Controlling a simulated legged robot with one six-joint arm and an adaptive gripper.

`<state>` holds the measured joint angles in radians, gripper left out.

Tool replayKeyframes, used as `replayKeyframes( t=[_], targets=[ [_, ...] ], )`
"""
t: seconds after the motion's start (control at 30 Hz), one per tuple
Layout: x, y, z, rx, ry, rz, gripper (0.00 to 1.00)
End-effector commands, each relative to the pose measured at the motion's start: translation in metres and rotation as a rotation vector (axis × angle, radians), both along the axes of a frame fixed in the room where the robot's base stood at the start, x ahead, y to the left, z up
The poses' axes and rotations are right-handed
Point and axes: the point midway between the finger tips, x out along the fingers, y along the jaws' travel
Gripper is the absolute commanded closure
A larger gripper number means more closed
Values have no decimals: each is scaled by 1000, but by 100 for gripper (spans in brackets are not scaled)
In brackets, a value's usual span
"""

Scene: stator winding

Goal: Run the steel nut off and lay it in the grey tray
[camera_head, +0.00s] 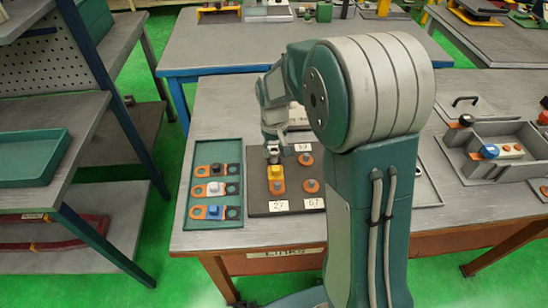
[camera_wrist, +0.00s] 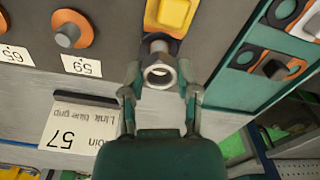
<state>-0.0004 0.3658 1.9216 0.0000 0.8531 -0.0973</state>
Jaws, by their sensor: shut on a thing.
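The steel nut (camera_wrist: 159,72) sits between the two fingertips of my gripper (camera_wrist: 160,88) in the wrist view, its open hole facing the camera. My gripper is shut on it. A stud end (camera_wrist: 158,46) shows right behind the nut, next to a yellow-gripped orange link (camera_wrist: 172,14); I cannot tell whether the nut still touches the stud. In the head view my gripper (camera_head: 273,150) is over the dark terminal board (camera_head: 258,204), just behind the yellow-gripped link (camera_head: 276,173). A grey tray (camera_head: 476,167) with dividers stands at the right of the bench.
A green tray (camera_head: 217,147) left of the board holds links with black, white and blue grips. Other studs with orange washers (camera_head: 310,186) stand on the board. A printed card (camera_wrist: 72,132) lies beside it. My arm hides the bench's middle right.

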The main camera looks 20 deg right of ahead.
Motion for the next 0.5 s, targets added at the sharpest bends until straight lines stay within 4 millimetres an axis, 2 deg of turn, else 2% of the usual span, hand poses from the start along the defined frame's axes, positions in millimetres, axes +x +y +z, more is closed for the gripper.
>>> replayKeyframes(
  t=[0.5],
  targets=[
    [0, 0, 27, 0, -1, 0, 100]
  ],
)
